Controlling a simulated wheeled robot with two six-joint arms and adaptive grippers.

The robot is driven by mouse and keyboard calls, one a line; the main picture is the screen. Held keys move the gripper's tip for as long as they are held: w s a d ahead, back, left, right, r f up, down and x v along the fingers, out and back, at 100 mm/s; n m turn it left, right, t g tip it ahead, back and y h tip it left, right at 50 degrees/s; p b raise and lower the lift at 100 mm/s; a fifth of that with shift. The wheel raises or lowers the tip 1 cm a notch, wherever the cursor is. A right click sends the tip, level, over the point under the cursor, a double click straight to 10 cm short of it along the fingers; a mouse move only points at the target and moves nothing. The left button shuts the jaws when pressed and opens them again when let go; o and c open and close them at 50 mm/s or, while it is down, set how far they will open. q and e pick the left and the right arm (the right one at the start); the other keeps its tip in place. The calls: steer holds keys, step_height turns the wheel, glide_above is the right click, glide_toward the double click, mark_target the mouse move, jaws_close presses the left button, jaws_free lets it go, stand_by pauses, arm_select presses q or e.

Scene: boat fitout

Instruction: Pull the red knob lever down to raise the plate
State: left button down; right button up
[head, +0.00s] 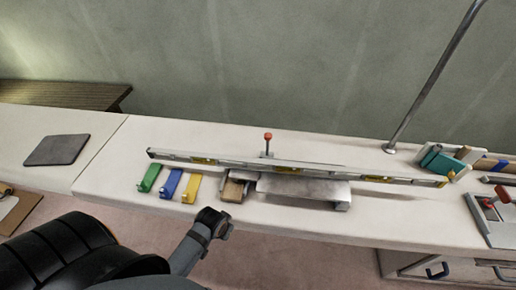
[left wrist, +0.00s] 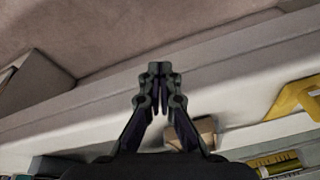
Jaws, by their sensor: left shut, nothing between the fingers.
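The lever with the red knob (head: 268,137) stands upright on the bench, behind a long spirit level (head: 240,163). The level hides part of its base. A grey metal plate (head: 300,188) lies in front of the level, close to the bench's front edge. My left gripper (head: 213,217) is at the front edge of the bench, left of the plate and well short of the lever. In the left wrist view my left gripper (left wrist: 160,82) is shut and empty. The lever does not show in that view. My right gripper is not in view.
Green (head: 149,178), blue (head: 171,183) and yellow (head: 192,188) pieces lie left of the plate, with a wooden block (head: 233,190) beside it. A slanted metal pole (head: 430,80) rises at the right. A red-handled tool (head: 502,195) is far right. The bench's left part is mostly clear.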

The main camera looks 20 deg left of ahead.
arm_select(q)
step_height(320, 180, up, 8)
steer(key=w+d+r+t+b, duration=0.1)
steer(key=d+t+b, duration=0.1)
steer(key=b, duration=0.1)
steer(key=w+n+t+h, duration=0.1)
steer(key=w, duration=0.1)
steer(key=w+n+t+h, duration=0.1)
steer(key=w+n, duration=0.1)
steer(key=w, duration=0.1)
steer(key=w+d+n+t+p, duration=0.1)
steer(key=w, duration=0.2)
steer(key=shift+d+f+n+t+h, duration=0.1)
steer(key=shift+n+t+h, duration=0.3)
steer(key=w+a+r+n+t, duration=0.2)
steer(key=a+n+t, duration=0.1)
steer(key=n, duration=0.1)
steer(key=w+a+r+n+t, duration=0.2)
steer(key=w+n+t, duration=0.1)
steer(key=n, duration=0.1)
steer(key=w+a+r+n+t, duration=0.3)
steer(key=n, duration=0.1)
steer(key=shift+w+a+n, duration=0.1)
steer(key=shift+a+n, duration=0.25)
steer(key=shift+n, duration=0.05)
